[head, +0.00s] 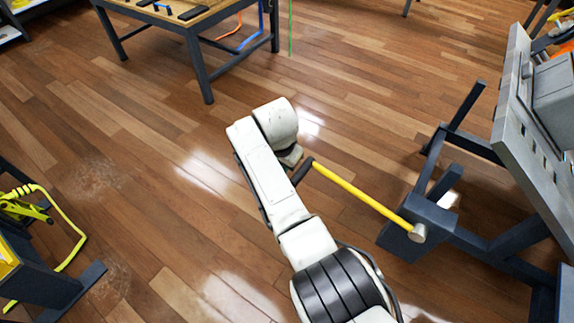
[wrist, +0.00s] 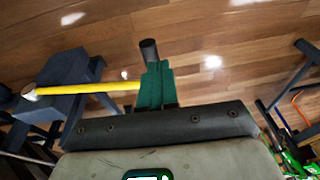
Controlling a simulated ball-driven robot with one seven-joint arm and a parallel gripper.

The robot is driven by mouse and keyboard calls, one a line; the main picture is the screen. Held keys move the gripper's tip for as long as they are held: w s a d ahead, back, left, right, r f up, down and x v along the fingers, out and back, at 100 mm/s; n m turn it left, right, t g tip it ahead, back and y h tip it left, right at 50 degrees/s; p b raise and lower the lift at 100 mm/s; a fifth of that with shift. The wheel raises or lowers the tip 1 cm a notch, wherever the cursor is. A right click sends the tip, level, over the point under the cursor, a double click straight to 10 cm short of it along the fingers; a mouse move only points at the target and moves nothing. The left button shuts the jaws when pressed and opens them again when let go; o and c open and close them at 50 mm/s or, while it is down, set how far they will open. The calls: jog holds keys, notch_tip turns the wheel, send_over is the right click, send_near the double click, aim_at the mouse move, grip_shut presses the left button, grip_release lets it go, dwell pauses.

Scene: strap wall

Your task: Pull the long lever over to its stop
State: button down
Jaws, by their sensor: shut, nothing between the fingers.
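The long lever (head: 360,195) is a yellow bar with a dark grip (head: 302,171) at its free end. It runs from a pale round pivot (head: 418,233) on a dark block up and left to my arm. In the wrist view the yellow bar (wrist: 90,88) comes in from the left, and the dark grip (wrist: 149,50) shows just beyond the fingers. My gripper (wrist: 155,70) has green fingers, shut with nothing held. They overlap the bar's end by the grip; I cannot tell whether they touch.
The lever's dark block (head: 400,240) is on a dark frame with a grey panel (head: 540,150) at right. A workbench (head: 205,20) stands at the back, and a dark stand with a yellow cable (head: 70,240) at left. The wooden floor between is clear.

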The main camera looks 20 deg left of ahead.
jog(key=p+v, duration=0.2)
jog(key=v, duration=0.4)
jog(key=shift+a+r, duration=0.35)
jog(key=s+d+f+n, duration=0.1)
jog(key=s+d+f, duration=0.3)
jog(key=d, duration=0.4)
jog(key=s+d+f+g, duration=0.1)
jog(key=s+d+f, duration=0.3)
jog(key=d, duration=0.4)
jog(key=s+d+f+n, duration=0.1)
jog(key=s+d+f, duration=0.25)
jog(key=d, duration=0.45)
jog(key=s+d, duration=1)
jog(key=s, duration=0.1)
jog(key=s+d+r+n, duration=0.15)
jog(key=s+d, duration=0.25)
jog(key=s, duration=0.4)
jog(key=s+d+r, duration=0.3)
jog(key=s+d, duration=0.1)
jog(key=s, duration=0.3)
notch_tip(320, 180, up, 17)
jog(key=p, duration=1.7)
